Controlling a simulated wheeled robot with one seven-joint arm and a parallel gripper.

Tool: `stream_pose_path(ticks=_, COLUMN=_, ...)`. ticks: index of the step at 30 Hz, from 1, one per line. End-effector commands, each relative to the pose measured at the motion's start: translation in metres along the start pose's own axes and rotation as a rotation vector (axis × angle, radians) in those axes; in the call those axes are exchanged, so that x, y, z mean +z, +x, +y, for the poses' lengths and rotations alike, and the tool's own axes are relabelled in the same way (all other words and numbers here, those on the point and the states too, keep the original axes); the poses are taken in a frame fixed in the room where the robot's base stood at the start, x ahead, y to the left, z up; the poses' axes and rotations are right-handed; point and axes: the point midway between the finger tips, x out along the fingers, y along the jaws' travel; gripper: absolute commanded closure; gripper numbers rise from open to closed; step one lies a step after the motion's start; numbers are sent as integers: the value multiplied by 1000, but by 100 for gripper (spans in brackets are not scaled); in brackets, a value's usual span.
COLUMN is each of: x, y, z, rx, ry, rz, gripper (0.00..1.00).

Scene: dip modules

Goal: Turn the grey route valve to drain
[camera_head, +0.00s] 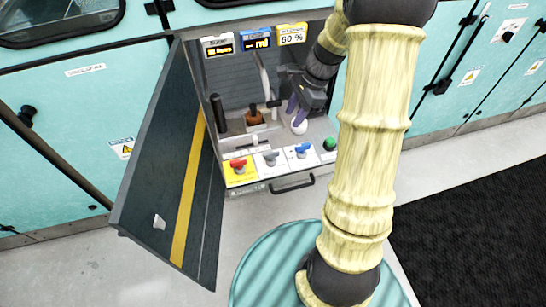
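The grey route valve (270,157) sits on a white plate on the front panel of the open cabinet, between a red valve (238,166) on a yellow plate and a blue valve (302,150). Its exact handle direction is too small to read. My gripper (297,113) with purple fingers points down inside the cabinet, above and behind the valve row, to the right of the grey valve and apart from it. A white rounded thing (299,127) shows just below the fingertips; whether they touch it or how far they are open is unclear.
A dark cabinet door (155,160) with a yellow stripe stands open at left. A green button (329,144) is right of the blue valve. A brown item (254,117) and a black post (218,113) stand inside. A black handle (292,185) juts out below the panel.

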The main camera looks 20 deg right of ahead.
Motion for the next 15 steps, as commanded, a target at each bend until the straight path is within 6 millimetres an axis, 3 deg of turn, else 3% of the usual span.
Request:
stream_pose_path(ticks=3, x=-8, y=4, z=-7, rx=-3, ry=80, rz=-32, gripper=64)
stream_pose_path(ticks=15, x=-7, y=7, z=-7, rx=-2, ry=81, rz=-32, gripper=64)
